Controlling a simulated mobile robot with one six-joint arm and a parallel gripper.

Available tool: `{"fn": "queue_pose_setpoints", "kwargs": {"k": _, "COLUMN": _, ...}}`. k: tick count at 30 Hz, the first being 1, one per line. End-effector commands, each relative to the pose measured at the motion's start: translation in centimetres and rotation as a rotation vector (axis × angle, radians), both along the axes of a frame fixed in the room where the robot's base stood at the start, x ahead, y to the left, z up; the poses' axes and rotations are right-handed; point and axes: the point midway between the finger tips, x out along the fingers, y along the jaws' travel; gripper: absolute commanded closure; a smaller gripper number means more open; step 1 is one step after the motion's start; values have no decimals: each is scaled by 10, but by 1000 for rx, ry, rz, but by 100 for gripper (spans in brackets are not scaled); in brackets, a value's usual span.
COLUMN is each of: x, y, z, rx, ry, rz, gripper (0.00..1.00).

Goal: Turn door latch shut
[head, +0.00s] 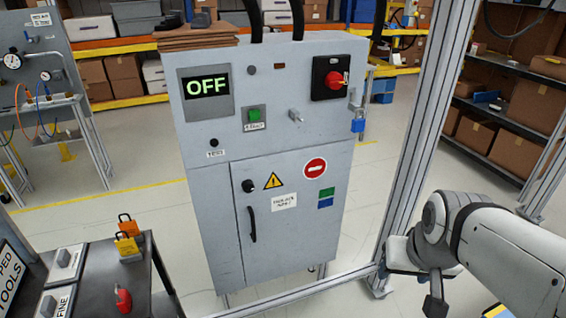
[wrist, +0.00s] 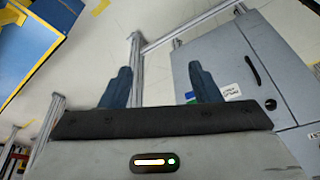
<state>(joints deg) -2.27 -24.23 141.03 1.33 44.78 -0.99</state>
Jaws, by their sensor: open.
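The grey cabinet (head: 190,140) stands upright in the middle of the head view. Its lower door (head: 280,240) looks closed and carries a black curved handle (head: 252,224). A round black knob (head: 249,186), which looks like the door latch, sits above the handle; its turn position is too small to tell. In the wrist view the door is tilted, with the handle (wrist: 253,70) and knob (wrist: 270,104) at the right. My gripper (wrist: 160,72) is open, with nothing between its blue fingers. In the head view it is low at the right, well apart from the door.
A metal frame post (head: 425,130) stands between my arm and the cabinet, and a rail runs along the floor. A dark table (head: 90,270) with padlocks is at the lower left. A red rotary switch (head: 332,78) and blue padlock (head: 358,126) are on the cabinet's upper right.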

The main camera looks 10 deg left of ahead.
Motion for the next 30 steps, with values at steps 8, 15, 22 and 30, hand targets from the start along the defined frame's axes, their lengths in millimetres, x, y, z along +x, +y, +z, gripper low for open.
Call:
{"fn": "queue_pose_setpoints", "kwargs": {"k": 8, "x": 147, "y": 104, "z": -74, "rx": 130, "ry": -399, "rz": 126, "gripper": 43}}
{"fn": "queue_pose_setpoints", "kwargs": {"k": 15, "x": 236, "y": 231, "z": -117, "rx": 308, "ry": -761, "rz": 203, "gripper": 43}}
{"fn": "queue_pose_setpoints", "kwargs": {"k": 22, "x": 266, "y": 328, "z": -146, "rx": 463, "ry": -1023, "rz": 219, "gripper": 43}}
{"fn": "queue_pose_setpoints", "kwargs": {"k": 30, "x": 272, "y": 368, "z": -151, "rx": 535, "ry": -1138, "rz": 214, "gripper": 43}}
